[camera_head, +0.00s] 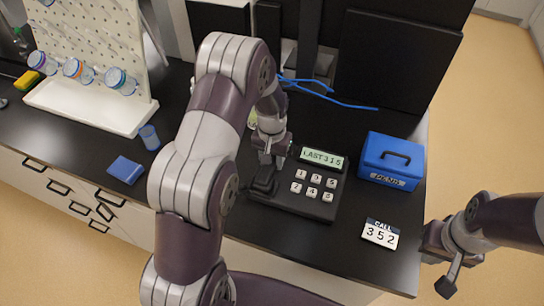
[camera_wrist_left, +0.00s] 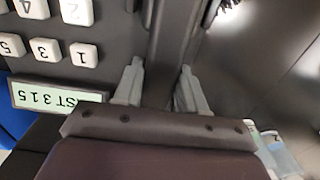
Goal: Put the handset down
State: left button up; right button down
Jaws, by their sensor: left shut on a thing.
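The dark desk phone (camera_head: 300,208) lies on the black bench, with white number keys and a lit display (camera_head: 322,158) reading "LAST315". My left gripper (camera_head: 270,158) points down over the phone's left side, shut on the dark handset (camera_head: 264,183). In the left wrist view the two grey fingertips (camera_wrist_left: 160,85) stand on either side of the dark handset bar (camera_wrist_left: 172,40). The handset is at the phone's left side; I cannot tell whether it touches the cradle. A card (camera_head: 381,234) reads "CALL 352". My right gripper (camera_head: 440,262) is off the bench's right edge, its jaw opening unclear.
A blue box with a handle (camera_head: 392,160) stands right of the phone. A blue cup (camera_head: 149,137), a blue block (camera_head: 126,170) and a white pegboard stand (camera_head: 92,105) with jars are at left.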

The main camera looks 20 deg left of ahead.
aim_at(273, 161)
pick_arm(q)
jog(key=shift+d, duration=0.15)
jog(key=o, duration=1.1)
jog(key=shift+s+f, duration=0.1)
jog(key=shift+o, duration=0.2)
jog(key=shift+r, duration=0.3)
notch_tip(273, 161, up, 12)
jog(key=b, duration=0.2)
jog(key=s+d+f, duration=0.1)
jog(key=s+d, duration=0.1)
jog(key=s, duration=0.6)
jog(key=s+d+f+t, duration=0.1)
jog(key=s+d, duration=0.1)
jog(key=s, duration=0.7)
jog(key=shift+f+m, duration=0.3)
jog(key=shift+m, duration=0.1)
